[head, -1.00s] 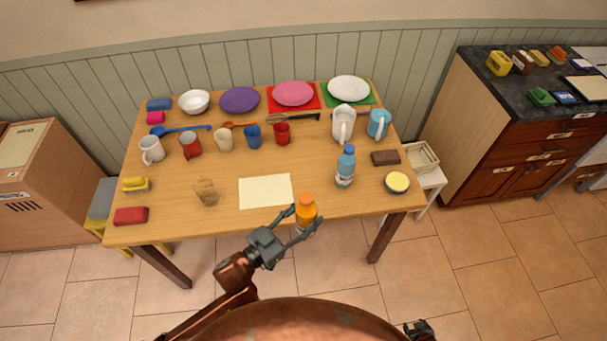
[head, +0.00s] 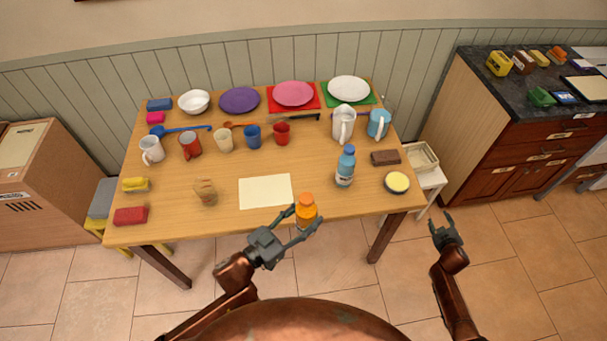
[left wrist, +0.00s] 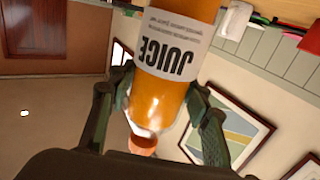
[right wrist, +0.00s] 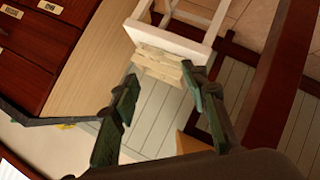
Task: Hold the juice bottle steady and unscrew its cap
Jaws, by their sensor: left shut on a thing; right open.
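The orange juice bottle (head: 306,215) with its orange cap (head: 306,199) is at the front edge of the table in the head view. My left gripper (head: 300,222) is shut around the bottle's body. In the left wrist view the bottle (left wrist: 172,100) shows a white label reading JUICE, and its cap (left wrist: 143,145) is on the bottle. My right gripper (head: 443,222) is open and empty, to the right of the table and apart from the bottle. In the right wrist view, its fingers (right wrist: 160,115) are spread with nothing between them.
A blue bottle (head: 345,168) stands on the table (head: 225,175) right of a cream sheet (head: 266,191). A yellow-topped bowl (head: 397,182) is at the right front corner. A white stool (head: 432,179) stands right of the table. Mugs, cups and plates fill the back.

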